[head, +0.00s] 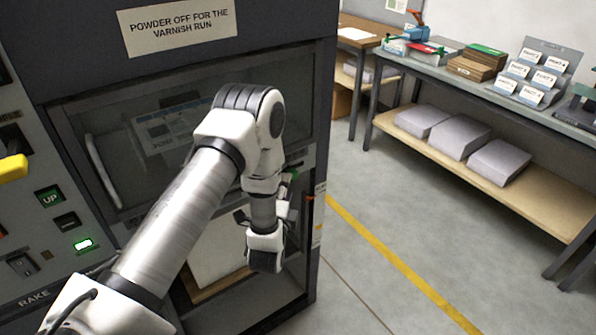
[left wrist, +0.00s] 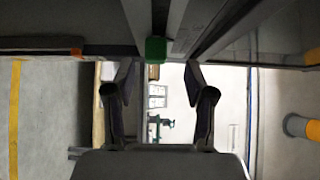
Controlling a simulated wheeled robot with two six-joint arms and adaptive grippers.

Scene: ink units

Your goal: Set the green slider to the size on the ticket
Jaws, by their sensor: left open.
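The green slider (left wrist: 155,50) shows at the top middle of the left wrist view, beside a pale grey rail. My left gripper (left wrist: 160,78) is open and empty, its two dark fingers spread below the slider on either side of it, apart from it in the picture. In the head view a small bit of green (head: 294,175) shows at the machine's right edge, mostly hidden behind my left arm. I cannot make out a ticket with a readable size. My right gripper is in neither view.
The dark machine has a glass door, a notice (head: 180,25) and a panel with a lit green button (head: 83,244). A pale strip with orange marks (head: 318,215) is on its right post. A bench (head: 450,75) with boxes stands behind; the floor between is clear.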

